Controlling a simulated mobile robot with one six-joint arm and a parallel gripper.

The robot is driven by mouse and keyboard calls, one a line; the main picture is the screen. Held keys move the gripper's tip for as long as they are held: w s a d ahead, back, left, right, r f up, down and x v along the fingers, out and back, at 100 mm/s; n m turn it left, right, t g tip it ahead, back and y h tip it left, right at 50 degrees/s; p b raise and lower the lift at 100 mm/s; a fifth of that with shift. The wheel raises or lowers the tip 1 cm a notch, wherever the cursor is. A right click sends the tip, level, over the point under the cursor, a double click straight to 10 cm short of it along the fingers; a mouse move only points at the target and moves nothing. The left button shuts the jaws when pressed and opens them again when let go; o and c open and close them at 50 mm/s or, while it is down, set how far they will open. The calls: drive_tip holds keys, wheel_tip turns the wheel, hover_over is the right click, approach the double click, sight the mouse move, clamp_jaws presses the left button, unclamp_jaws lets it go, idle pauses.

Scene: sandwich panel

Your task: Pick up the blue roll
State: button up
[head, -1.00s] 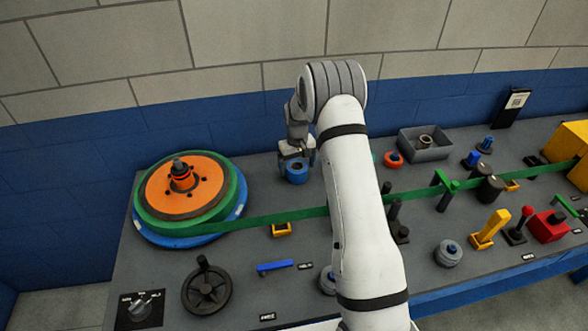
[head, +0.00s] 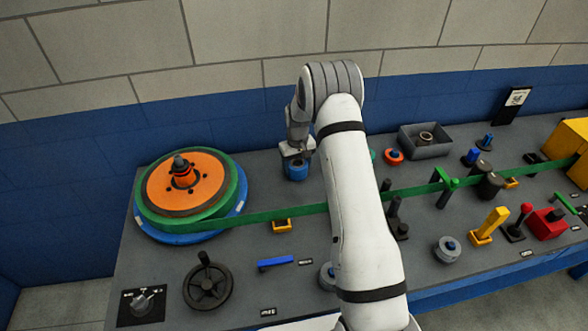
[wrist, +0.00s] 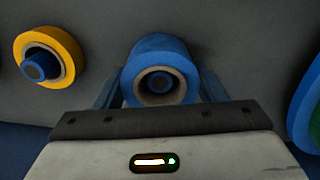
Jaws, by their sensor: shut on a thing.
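The blue roll (head: 296,172) is a short ring with a pale inner core and a dark hole. In the head view it sits under my gripper (head: 296,157), right of the large orange and green reel, with its top partly covered. In the wrist view the blue roll (wrist: 160,72) lies between the two fingers of my gripper (wrist: 158,88), one on each side. The gripper is shut on it. I cannot tell whether the roll touches the panel or is slightly above it.
A yellow roll (wrist: 48,55) on a blue peg stands beside the blue roll in the wrist view. The orange reel (head: 160,190) is to the left. A green strap (head: 270,216) runs across the panel in front. A red ring (head: 394,157) and grey tray (head: 445,147) are to the right.

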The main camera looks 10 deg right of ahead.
drive_tip(key=shift+r, duration=0.1)
drive_tip(key=shift+c, duration=0.2)
wheel_tip(320, 180, up, 10)
drive_tip(key=b, duration=0.2)
drive_tip(key=shift+b, duration=0.4)
idle(1.1)
